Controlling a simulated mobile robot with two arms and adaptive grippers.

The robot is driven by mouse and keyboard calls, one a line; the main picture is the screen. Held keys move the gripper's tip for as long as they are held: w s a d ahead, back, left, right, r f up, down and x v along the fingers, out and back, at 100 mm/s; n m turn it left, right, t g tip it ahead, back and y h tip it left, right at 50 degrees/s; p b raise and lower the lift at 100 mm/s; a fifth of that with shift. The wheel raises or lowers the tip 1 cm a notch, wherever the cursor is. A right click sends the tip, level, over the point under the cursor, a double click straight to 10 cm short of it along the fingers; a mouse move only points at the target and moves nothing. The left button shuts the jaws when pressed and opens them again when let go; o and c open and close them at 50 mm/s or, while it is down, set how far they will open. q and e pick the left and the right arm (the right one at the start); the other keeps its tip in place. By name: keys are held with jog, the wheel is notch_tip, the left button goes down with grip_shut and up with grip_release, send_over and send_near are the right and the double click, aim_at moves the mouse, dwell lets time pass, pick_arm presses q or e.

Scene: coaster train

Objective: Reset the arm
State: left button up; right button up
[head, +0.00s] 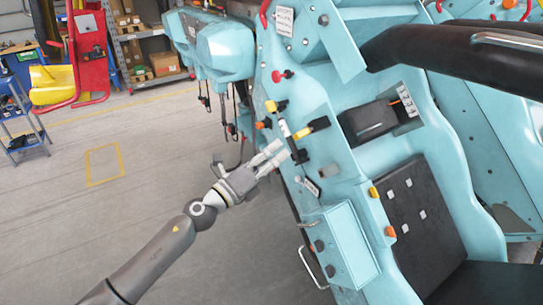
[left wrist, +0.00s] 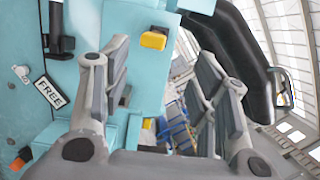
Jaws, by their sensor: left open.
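My left gripper (head: 272,153) is open beside the turquoise side of the coaster train (head: 228,52) in the head view, with its arm reaching in from the lower left. Its fingertips are close to a cluster of levers, among them a yellow-and-black lever (head: 312,128). I cannot tell whether they touch. In the left wrist view, the two finger pads of the left gripper (left wrist: 165,85) stand well apart with nothing held between them. A "FREE" label (left wrist: 50,92) on the turquoise panel and a yellow block (left wrist: 153,39) show there. My right gripper is out of view.
A black padded restraint (head: 450,45) crosses the upper right. A turquoise box with a metal handle (head: 340,245) juts out below the levers. A red-and-yellow seat (head: 70,75) and shelves (head: 150,50) stand at the back left.

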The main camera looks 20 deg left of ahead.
pick_arm(q)
jog(key=s+a+f+n+g+y+b, duration=0.15)
jog(key=f+n, duration=0.25)
jog(key=f, duration=0.7)
jog(key=s+a+f+n+g+y+b, duration=0.1)
jog(key=a+f+n+y, duration=0.3)
jog(key=f, duration=0.7)
jog(key=s+a+f+n+g+y+b, duration=0.15)
jog(key=f+n, duration=0.35)
jog(key=f, duration=0.6)
jog(key=s+a+f+n+g+y, duration=0.15)
jog(key=s+f+n, duration=0.25)
jog(key=s+f, duration=0.5)
jog(key=s+f+n+g, duration=0.3)
jog(key=s+f, duration=0.2)
jog(key=f, duration=0.7)
jog(key=s+d+f+n+g+b, duration=0.1)
jog(key=s+f, duration=0.5)
jog(key=s, duration=0.6)
jog(key=s+d+f+n+g+b, duration=0.1)
jog(key=s+d+f+n+g, duration=0.2)
jog(key=s, duration=0.9)
jog(key=s+d+f+n+g+b, duration=0.1)
jog(key=s+f+n+g, duration=0.3)
jog(key=s+f, duration=0.6)
jog(key=s+d+g, duration=0.1)
jog(key=s, duration=0.1)
jog(key=shift+s+f+n, duration=0.2)
jog(key=shift+s+n, duration=0.1)
jog(key=shift+n, duration=0.1)
